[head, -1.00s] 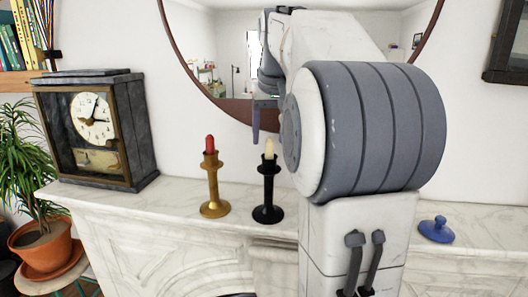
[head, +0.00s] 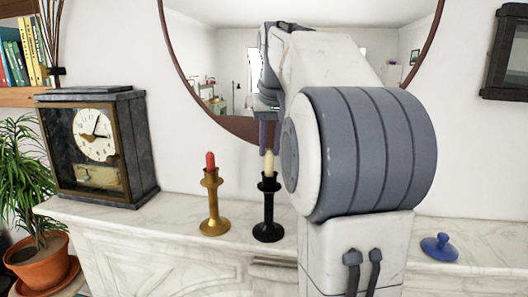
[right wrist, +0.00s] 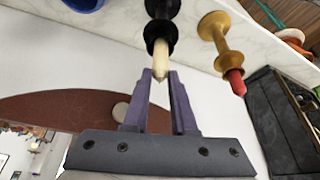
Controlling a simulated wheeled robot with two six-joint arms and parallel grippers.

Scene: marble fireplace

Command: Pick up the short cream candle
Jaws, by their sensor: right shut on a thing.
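The short cream candle (head: 269,164) stands upright in a black candlestick (head: 268,212) on the marble mantel. In the right wrist view the cream candle (right wrist: 161,62) has its tip between the two purple fingers of my right gripper (right wrist: 160,76), with its lower end in the black holder (right wrist: 160,30). In the head view my right gripper (head: 267,140) is at the top of the candle, partly hidden by my own arm. It is shut on the candle's tip. My left gripper is in neither view.
A brass candlestick (head: 214,212) with a red candle (head: 210,161) stands close on the left. A dark clock (head: 98,146) is farther left, and a blue lid-like object (head: 439,247) lies at the right. A round mirror (head: 225,80) hangs behind.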

